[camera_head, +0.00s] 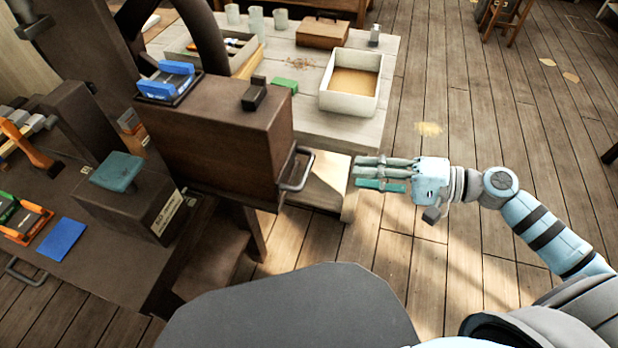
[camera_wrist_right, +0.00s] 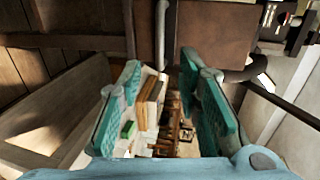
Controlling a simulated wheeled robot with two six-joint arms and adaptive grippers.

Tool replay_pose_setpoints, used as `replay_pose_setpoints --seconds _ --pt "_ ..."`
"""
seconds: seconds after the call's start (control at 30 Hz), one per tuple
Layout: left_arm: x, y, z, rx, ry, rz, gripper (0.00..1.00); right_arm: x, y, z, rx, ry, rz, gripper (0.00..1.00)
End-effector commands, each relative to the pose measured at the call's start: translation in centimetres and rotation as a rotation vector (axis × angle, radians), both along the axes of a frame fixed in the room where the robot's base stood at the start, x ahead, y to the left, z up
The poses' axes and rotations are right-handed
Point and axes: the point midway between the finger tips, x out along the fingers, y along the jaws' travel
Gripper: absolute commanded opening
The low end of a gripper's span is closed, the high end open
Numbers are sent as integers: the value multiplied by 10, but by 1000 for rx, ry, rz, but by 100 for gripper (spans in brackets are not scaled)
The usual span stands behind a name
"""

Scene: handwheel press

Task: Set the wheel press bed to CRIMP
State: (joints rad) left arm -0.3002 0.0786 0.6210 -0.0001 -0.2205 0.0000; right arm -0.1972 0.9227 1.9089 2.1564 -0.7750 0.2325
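A large dark brown block (camera_head: 225,145) stands left of centre in the head view, with a grey bar handle (camera_head: 300,172) on its right end. A dark curved rim, perhaps the handwheel (camera_head: 207,38), rises behind it, cut off by the top edge. I cannot tell which part is the press bed, and no CRIMP mark is readable. My right gripper (camera_head: 357,172) is to the right of the handle, apart from it, fingers pointing left. In the wrist view its teal pads are spread and empty (camera_wrist_right: 160,68), with the handle (camera_wrist_right: 160,32) beyond. My left gripper is not in view.
Behind the block, a pale table (camera_head: 312,115) holds a cream tray (camera_head: 378,80), a brown box (camera_head: 323,32) and several cups. A dark bench at the left bears a teal-topped box (camera_head: 150,205) and a blue pad (camera_head: 60,239). Wooden floor (camera_head: 470,120) is open at the right.

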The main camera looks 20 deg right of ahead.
Motion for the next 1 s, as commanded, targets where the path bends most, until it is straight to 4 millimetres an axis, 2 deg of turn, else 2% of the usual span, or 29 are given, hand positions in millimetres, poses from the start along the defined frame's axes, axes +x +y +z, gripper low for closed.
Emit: replay_pose_setpoints --seconds 0.3,0.4,0.6,0.83,1.0 --pt "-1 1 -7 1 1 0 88 48 73 -16 8 -4 -8 31" --pt "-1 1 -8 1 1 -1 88 59 90 -21 4 -1 -9 31" --pt "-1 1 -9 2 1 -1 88 68 104 -25 -2 1 -9 31" --pt "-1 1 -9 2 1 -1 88 69 104 -26 -3 1 -9 31" --pt "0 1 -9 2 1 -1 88 68 104 -26 -3 1 -9 6"
